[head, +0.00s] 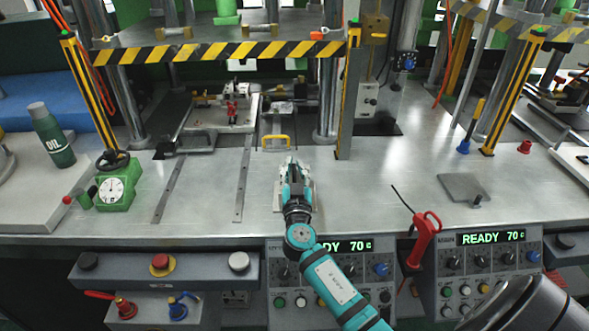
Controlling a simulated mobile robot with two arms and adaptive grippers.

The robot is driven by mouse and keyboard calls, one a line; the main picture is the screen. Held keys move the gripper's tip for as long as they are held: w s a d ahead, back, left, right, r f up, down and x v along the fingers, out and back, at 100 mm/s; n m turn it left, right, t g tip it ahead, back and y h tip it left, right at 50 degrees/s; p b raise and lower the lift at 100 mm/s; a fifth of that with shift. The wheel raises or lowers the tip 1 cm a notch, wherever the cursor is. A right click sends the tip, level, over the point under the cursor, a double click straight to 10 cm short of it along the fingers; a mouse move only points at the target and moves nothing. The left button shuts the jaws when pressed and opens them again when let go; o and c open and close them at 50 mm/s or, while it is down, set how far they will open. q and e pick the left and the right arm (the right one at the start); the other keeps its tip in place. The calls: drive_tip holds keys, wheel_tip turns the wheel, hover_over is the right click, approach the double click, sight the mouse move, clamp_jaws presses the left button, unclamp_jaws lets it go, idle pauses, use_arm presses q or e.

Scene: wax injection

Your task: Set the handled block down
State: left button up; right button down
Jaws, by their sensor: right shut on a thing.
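My right gripper (293,172) reaches over the steel bench in front of the middle press. It is shut on a light grey metal block (279,196), mostly hidden beneath the gripper and wrist. Only the block's pale edges show on both sides of the fingers. I cannot tell whether the block touches the bench top or hangs just above it, and its handle is hidden. My left gripper is not in view.
The steel bench (360,205) is clear around the gripper. A grey plate (462,187) lies right; a green dial gauge (115,188) and oil bottle (52,138) stand left.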

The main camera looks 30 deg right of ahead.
drive_tip(key=c, duration=1.7)
unclamp_jaws()
drive_tip(key=o, duration=0.3)
drive_tip(key=shift+o, duration=0.2)
drive_tip(key=shift+s+a, duration=0.1)
drive_tip(key=shift+s+a+f, duration=0.15)
drive_tip(key=shift+s, duration=0.1)
drive_tip(key=b+v, duration=0.4)
drive_tip(key=v, duration=0.6)
drive_tip(key=shift+s+a, duration=0.1)
drive_tip(key=shift+s, duration=0.1)
drive_tip(key=shift+s+a, duration=0.2)
drive_tip(key=shift+s, duration=0.15)
